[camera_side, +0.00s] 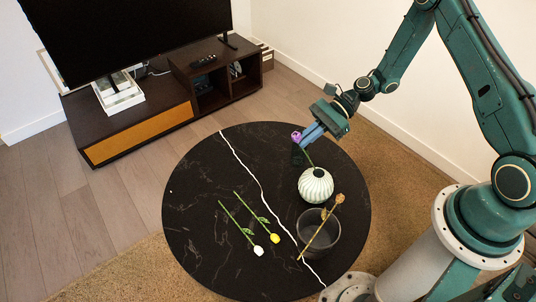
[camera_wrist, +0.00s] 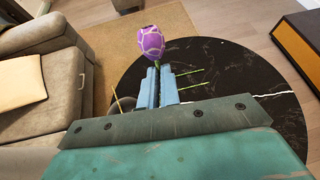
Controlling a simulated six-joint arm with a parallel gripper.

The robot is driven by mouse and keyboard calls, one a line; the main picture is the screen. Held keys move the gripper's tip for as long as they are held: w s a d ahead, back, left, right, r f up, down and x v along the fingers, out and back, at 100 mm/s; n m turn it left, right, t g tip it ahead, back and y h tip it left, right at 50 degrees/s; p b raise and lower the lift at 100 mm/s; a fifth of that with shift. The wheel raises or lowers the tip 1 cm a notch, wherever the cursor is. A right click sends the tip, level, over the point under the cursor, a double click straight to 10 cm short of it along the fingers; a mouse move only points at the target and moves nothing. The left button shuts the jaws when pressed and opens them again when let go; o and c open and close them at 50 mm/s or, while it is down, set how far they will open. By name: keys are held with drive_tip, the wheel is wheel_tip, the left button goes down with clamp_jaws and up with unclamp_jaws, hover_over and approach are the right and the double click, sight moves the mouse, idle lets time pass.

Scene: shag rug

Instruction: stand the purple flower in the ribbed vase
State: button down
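The purple flower (camera_side: 297,136) is held by my gripper (camera_side: 312,133), above the round black table. In the wrist view the purple head (camera_wrist: 151,43) sticks out past the blue fingers (camera_wrist: 156,88), which are closed together on its stem. In the side view the green stem runs down and right from the fingers toward the ribbed vase. The ribbed vase (camera_side: 315,188) is pale, round and upright on the table, just below my gripper. The stem's lower end meets the vase's top in the picture; I cannot tell whether it is inside the mouth. The vase is hidden in the wrist view.
A dark grey pot (camera_side: 321,244) stands just in front of the vase, with a brownish flower (camera_side: 325,219) leaning across it. A white flower (camera_side: 258,250) and a yellow flower (camera_side: 274,238) lie on the black table (camera_side: 200,190). The table's left and back are clear.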

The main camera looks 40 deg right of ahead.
drive_tip(key=shift+s+d+r, duration=0.1)
drive_tip(key=shift+d+r, duration=0.25)
drive_tip(key=shift+d+f, duration=0.1)
drive_tip(key=shift+f, duration=0.2)
drive_tip(key=d+f, duration=0.3)
drive_tip(key=f, duration=0.5)
drive_tip(key=shift+d, duration=0.4)
idle(1.3)
drive_tip(key=shift+d+f, duration=0.1)
drive_tip(key=shift+f, duration=0.15)
drive_tip(key=c, duration=1.5)
unclamp_jaws()
drive_tip(key=shift+c, duration=0.2)
drive_tip(key=v, duration=1.3)
drive_tip(key=shift+s+d, duration=0.15)
drive_tip(key=shift+d, duration=0.25)
